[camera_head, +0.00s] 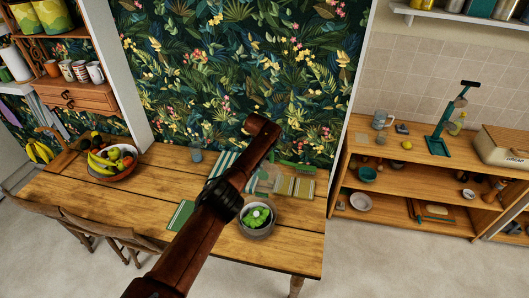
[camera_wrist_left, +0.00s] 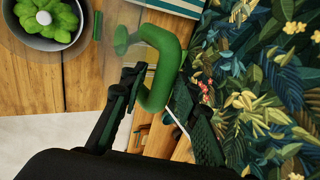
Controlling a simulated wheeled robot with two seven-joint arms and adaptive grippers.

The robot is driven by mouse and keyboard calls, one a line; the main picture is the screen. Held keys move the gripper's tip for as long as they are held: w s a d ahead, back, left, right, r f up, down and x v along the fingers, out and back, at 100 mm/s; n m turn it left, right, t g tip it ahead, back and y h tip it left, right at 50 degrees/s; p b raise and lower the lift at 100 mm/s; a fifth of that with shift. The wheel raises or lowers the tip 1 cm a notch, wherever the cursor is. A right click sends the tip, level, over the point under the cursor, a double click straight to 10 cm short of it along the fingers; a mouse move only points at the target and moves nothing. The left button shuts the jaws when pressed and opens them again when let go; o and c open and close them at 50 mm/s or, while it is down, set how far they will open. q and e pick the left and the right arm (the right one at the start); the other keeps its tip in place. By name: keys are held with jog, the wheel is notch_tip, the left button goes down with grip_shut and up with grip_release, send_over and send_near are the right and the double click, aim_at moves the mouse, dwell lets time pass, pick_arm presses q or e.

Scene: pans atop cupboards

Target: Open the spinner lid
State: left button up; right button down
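The spinner bowl (camera_head: 257,224) is grey, holds green leaves and stands uncovered on the wooden table in the head view. Its rim also shows in the wrist view (camera_wrist_left: 28,38). The clear spinner lid (camera_head: 264,181) is off to the side of the bowl, behind it. Its thick green bent handle (camera_wrist_left: 166,62) passes between the fingers of my left gripper (camera_wrist_left: 160,92), which appears closed on it. Whether the lid touches the table is unclear. My right gripper is out of view.
A fruit bowl (camera_head: 112,171) stands at the table's left, and a glass (camera_head: 196,155) near the wall. Chairs (camera_head: 97,236) stand in front. The leafy wall (camera_head: 180,80) is close behind.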

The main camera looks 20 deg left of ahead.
pick_arm(q)
jog(key=shift+f, duration=0.1)
jog(key=shift+s+d+r, duration=0.2)
jog(key=shift+s+r, duration=0.05)
jog(key=shift+r, duration=0.25)
jog(key=v, duration=1.1)
jog(key=shift+a, duration=0.2)
